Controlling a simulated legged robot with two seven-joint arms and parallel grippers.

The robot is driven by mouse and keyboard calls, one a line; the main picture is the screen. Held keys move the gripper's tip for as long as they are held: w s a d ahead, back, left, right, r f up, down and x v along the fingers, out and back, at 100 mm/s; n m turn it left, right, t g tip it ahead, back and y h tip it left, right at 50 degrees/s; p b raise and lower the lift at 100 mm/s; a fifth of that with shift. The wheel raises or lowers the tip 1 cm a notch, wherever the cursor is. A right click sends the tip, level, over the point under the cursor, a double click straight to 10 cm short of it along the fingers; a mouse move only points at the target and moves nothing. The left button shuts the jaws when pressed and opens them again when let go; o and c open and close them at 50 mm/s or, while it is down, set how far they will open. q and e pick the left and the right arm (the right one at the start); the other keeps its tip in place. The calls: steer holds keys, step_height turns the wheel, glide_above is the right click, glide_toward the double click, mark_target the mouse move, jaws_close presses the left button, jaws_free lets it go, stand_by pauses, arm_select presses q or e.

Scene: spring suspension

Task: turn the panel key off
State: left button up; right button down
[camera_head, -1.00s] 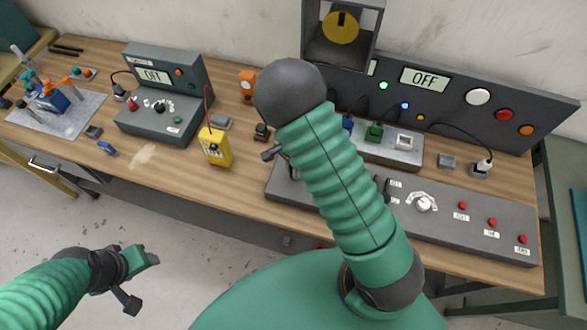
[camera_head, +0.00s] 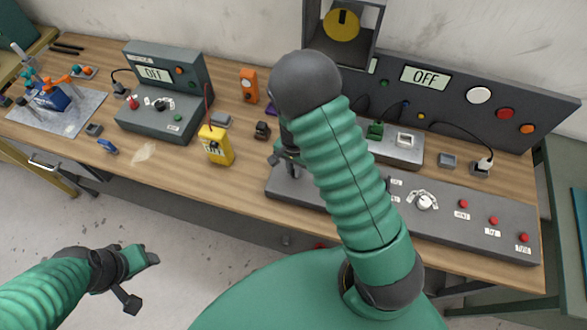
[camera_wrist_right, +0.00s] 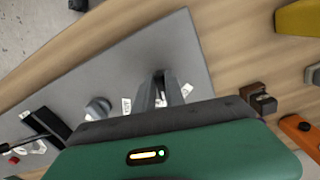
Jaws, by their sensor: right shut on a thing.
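The grey control panel (camera_head: 470,222) lies along the front right of the bench and also shows in the wrist view (camera_wrist_right: 185,50). My right gripper (camera_head: 290,168) points down at the panel's left part. In the wrist view its fingers (camera_wrist_right: 161,88) are close together over the panel, beside white labels, shut on the panel key. The key itself is hidden by the fingers and cannot be made out. My right arm covers part of the panel in the head view. My left gripper (camera_head: 142,278) is open and empty, over the floor in front of the bench.
Behind the panel stands a dark upright board (camera_head: 455,95) with a display reading OFF. A white knob (camera_head: 425,202) and several red buttons sit on the panel. A yellow meter (camera_head: 215,146) and a grey test box (camera_head: 160,115) stand to the left.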

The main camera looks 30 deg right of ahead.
steer(key=n, duration=0.4)
steer(key=shift+d+n+b, duration=0.2)
steer(key=shift+n+b, duration=0.1)
steer(key=shift+b, duration=0.1)
steer(key=shift+d+r+n, duration=0.15)
steer(key=shift+n, duration=1.75)
steer(key=shift+w, duration=0.1)
steer(key=c, duration=1.6)
jaws_free()
steer(key=shift+o, duration=1)
steer(key=shift+f, duration=0.2)
